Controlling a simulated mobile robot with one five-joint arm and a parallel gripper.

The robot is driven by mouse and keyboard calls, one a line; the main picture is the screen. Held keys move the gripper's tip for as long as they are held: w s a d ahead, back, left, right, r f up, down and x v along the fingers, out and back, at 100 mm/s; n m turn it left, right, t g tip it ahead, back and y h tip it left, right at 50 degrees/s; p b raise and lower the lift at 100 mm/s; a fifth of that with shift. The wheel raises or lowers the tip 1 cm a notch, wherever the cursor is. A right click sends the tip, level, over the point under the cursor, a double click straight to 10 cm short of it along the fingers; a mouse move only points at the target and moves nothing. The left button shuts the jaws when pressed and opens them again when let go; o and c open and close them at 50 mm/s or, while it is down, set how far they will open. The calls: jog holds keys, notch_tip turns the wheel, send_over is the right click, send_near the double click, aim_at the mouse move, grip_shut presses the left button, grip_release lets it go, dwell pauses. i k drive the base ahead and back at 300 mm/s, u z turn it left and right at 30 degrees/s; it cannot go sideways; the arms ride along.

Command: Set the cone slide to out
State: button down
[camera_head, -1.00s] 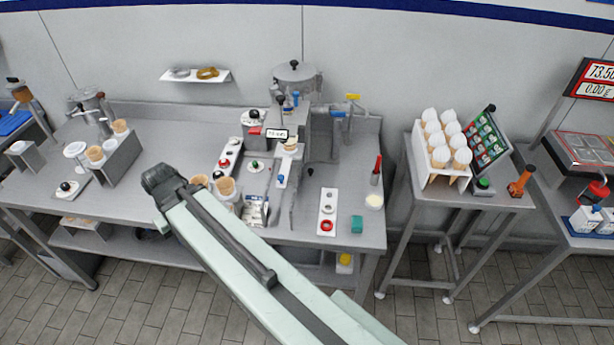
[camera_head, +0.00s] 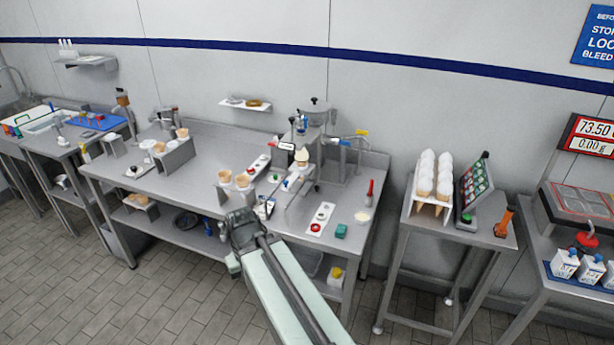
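The filling machine (camera_head: 318,112) stands at the back of the middle steel table. A cone (camera_head: 302,157) with a pale swirl on top sits below and in front of it. A narrow metal rail (camera_head: 300,192) runs forward from there, and I take it for the cone slide; whether it is in or out is too small to tell. My gripper (camera_head: 240,222) is at the dark end of my pale green arm, in front of the table's front edge and apart from the rail in the picture. Its fingers cannot be made out.
A white panel with a red button (camera_head: 317,226) and a green block (camera_head: 341,231) lie right of the rail. Empty cones (camera_head: 242,181) stand to its left. A rack of white-topped cones (camera_head: 433,190) stands on the right table. Tiled floor (camera_head: 170,300) is clear in front.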

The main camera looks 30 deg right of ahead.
aim_at(298, 171)
jog(key=z, duration=0.6)
jog(key=i, duration=1)
jog(key=z, duration=0.05)
jog(key=k, duration=0.5)
jog(key=u, duration=3.2)
jog(key=k, duration=1.05)
jog(key=u, duration=0.05)
